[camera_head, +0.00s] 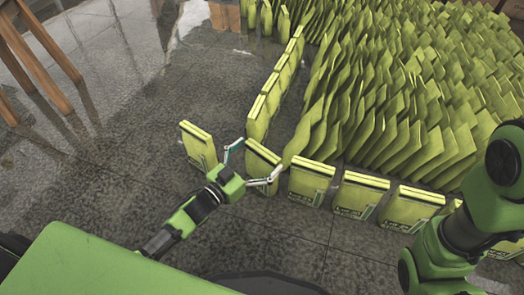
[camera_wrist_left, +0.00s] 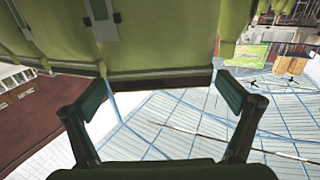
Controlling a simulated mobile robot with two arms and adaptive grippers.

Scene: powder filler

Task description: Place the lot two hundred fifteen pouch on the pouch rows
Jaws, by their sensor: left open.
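Yellow-green pouches stand upright on the dark tiled floor; I cannot read any lot number, so I cannot tell which is lot two hundred fifteen. One pouch (camera_head: 263,160) is at the corner of the pouch rows (camera_head: 320,176). My left gripper (camera_head: 252,166) is open around or just before this pouch, one finger on each side. Another pouch (camera_head: 198,146) stands apart, left of the gripper. In the left wrist view the open fingers (camera_wrist_left: 165,97) are spread below a large green pouch surface (camera_wrist_left: 160,45). My right gripper is out of view.
A dense mass of pouches (camera_head: 410,90) fills the upper right. A line of pouches (camera_head: 275,85) runs back from the corner. Wooden legs (camera_head: 35,60) stand at the upper left. My right arm crosses the lower right. The floor (camera_head: 110,120) at left is clear.

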